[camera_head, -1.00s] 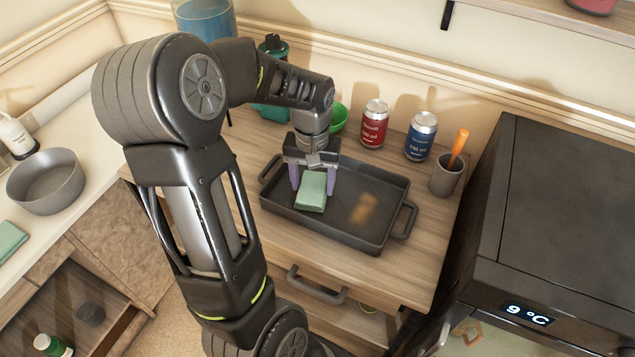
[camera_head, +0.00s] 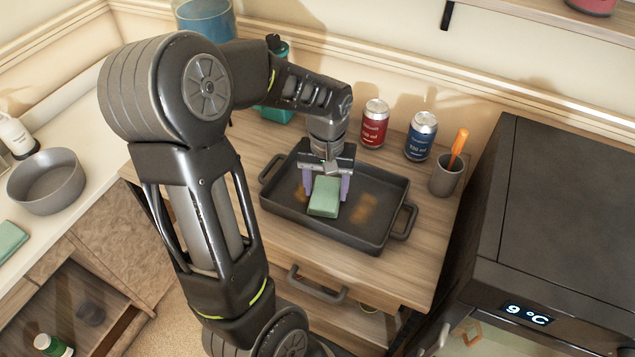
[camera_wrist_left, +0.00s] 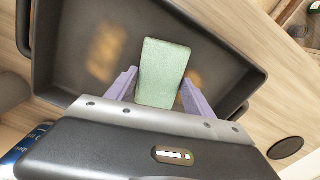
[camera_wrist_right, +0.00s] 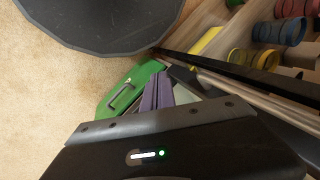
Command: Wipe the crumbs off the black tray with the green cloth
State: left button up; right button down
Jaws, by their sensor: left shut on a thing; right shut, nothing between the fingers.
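The black tray (camera_head: 290,213) lies on the wooden cabinet top, with a handle at each end. My left gripper (camera_head: 325,190) is over the middle of the tray, shut on the folded green cloth (camera_head: 323,199), low at the tray floor. Whether the cloth touches the floor is hard to tell. A brown crumb patch (camera_head: 363,207) lies right of the cloth, and a fainter patch (camera_head: 301,191) lies left of it. Both patches show beside the cloth in the left wrist view (camera_wrist_left: 107,52). My right gripper (camera_wrist_right: 158,95) is shut and empty, seen only in its wrist view, away from the tray.
A red can (camera_head: 374,124), a blue can (camera_head: 420,136) and a grey cup (camera_head: 446,176) with an orange-handled tool stand behind and right of the tray. A dark appliance (camera_head: 560,220) stands at the right. A second green cloth (camera_head: 10,238) lies on the left counter.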

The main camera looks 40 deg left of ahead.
aim_at(354, 211)
pick_arm(q)
jog(key=shift+d, duration=0.25)
jog(key=shift+w+d, duration=0.3)
jog(key=shift+d, duration=0.5)
jog(key=shift+w+d, duration=0.3)
jog(key=shift+d, duration=0.45)
jog(key=shift+w+d+f, duration=0.1)
jog(key=shift+w+d, duration=0.15)
jog(key=shift+d, duration=0.6)
jog(key=shift+w+d, duration=0.2)
jog(key=shift+d, duration=0.6)
jog(key=shift+w+r+p, duration=0.1)
jog(key=shift+r+p, duration=2.05)
jog(key=shift+r, duration=0.9)
jog(key=shift+r, duration=0.1)
